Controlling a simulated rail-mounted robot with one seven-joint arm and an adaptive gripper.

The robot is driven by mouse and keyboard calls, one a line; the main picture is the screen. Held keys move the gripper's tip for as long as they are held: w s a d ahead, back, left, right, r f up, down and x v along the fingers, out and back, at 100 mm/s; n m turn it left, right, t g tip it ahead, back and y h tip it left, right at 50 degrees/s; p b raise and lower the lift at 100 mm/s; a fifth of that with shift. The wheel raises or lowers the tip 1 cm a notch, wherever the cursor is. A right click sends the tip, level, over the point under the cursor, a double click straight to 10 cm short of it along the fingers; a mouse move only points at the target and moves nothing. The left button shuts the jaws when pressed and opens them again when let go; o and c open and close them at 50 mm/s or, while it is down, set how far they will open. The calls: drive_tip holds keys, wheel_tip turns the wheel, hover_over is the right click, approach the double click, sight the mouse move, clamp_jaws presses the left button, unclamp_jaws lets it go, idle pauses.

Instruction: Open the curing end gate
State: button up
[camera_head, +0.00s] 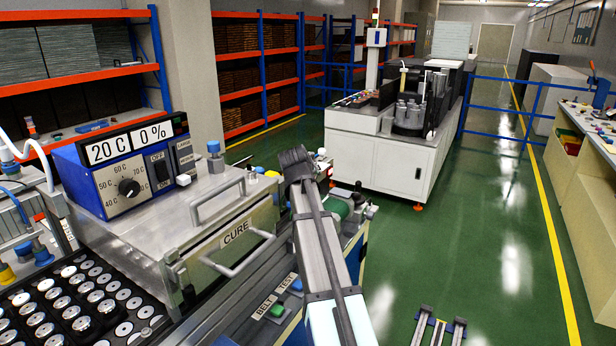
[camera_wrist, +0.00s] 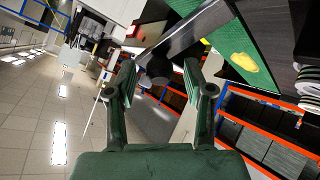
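The curing box is a metal housing labelled CURE in the head view. Its end gate (camera_head: 224,240) is the upright front panel carrying that label and a bar handle (camera_head: 240,262); it appears closed. A second bar handle (camera_head: 218,198) is on the box's top. In the wrist view my gripper (camera_wrist: 160,68) has its two dark fingers spread apart. A dark rounded thing and a grey metal piece (camera_wrist: 182,42) show between and beyond the tips; I cannot tell whether they touch. No hold on the gate handle is visible. My gripper's fingers cannot be made out clearly in the head view.
A blue control unit (camera_head: 122,168) reading 20 C and 0% sits on the box. A black tray of round parts (camera_head: 18,292) lies at left.

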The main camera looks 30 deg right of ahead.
drive_tip(key=v, duration=1.2)
